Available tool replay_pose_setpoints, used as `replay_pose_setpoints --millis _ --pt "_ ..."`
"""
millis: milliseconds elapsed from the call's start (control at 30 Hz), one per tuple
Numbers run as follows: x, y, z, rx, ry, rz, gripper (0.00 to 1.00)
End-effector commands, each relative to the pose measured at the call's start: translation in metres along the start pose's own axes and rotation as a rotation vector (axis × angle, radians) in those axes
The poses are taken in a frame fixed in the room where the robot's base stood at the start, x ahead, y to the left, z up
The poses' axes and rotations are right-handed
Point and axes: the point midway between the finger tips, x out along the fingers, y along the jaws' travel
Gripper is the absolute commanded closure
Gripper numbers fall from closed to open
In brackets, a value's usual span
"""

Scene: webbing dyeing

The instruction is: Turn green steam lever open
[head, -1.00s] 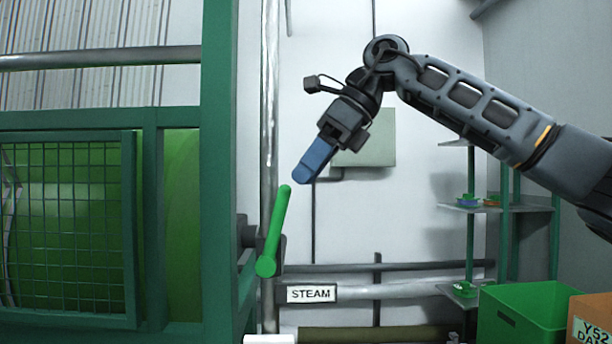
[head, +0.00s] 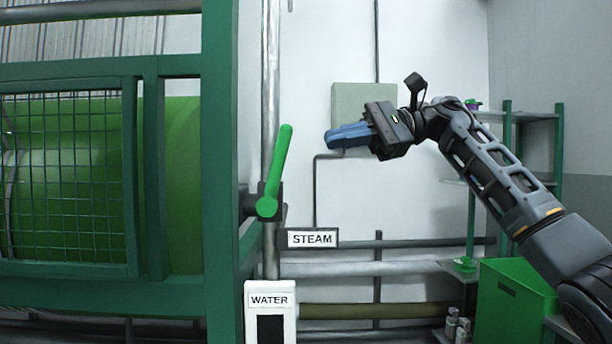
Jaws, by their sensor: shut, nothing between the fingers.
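The green steam lever (head: 276,172) is mounted on a dark valve body on the vertical pipe, right of the green machine frame. Its arm points up and leans slightly to the right. A label reading STEAM (head: 312,239) sits just below and to the right of it. My gripper (head: 330,138) has blue fingers, closed together with nothing between them. It is to the right of the lever's upper end, at about the same height in the picture, pointing left and apart from the lever.
The green machine frame (head: 218,130) with a mesh guard (head: 68,185) fills the left side. A white WATER box (head: 270,300) is below the lever. Pipes run along the wall. A green bin (head: 512,305) and a shelf rack (head: 507,150) stand at the right.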

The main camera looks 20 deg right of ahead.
Motion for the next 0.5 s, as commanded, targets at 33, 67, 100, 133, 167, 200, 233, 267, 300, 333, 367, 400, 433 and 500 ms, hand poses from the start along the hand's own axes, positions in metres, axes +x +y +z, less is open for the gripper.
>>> replay_pose_setpoints --millis 33,67,100,133,167,200,233,267,300,333,367,400,433,500 --pt "-0.005 0.011 -0.01 -0.069 -0.035 -0.042 1.0" --pt "-0.009 0.015 -0.014 -0.117 -0.055 -0.068 1.0" --pt "-0.014 0.019 -0.019 -0.184 -0.075 -0.105 1.0" --pt "-0.019 0.023 -0.022 -0.233 -0.091 -0.134 1.0" --pt "-0.023 0.027 -0.026 -0.281 -0.103 -0.163 1.0" --pt "-0.029 0.032 -0.031 -0.343 -0.115 -0.202 1.0" --pt "-0.034 0.035 -0.035 -0.387 -0.123 -0.231 1.0" --pt "-0.038 0.039 -0.038 -0.428 -0.128 -0.258 1.0" --pt "-0.043 0.043 -0.042 -0.479 -0.133 -0.292 1.0" --pt "-0.046 0.046 -0.044 -0.514 -0.136 -0.315 1.0" --pt "-0.049 0.049 -0.047 -0.545 -0.137 -0.336 1.0" --pt "-0.053 0.052 -0.05 -0.58 -0.137 -0.361 1.0" --pt "-0.055 0.054 -0.051 -0.603 -0.136 -0.376 1.0" --pt "-0.059 0.057 -0.054 -0.643 -0.134 -0.404 1.0"
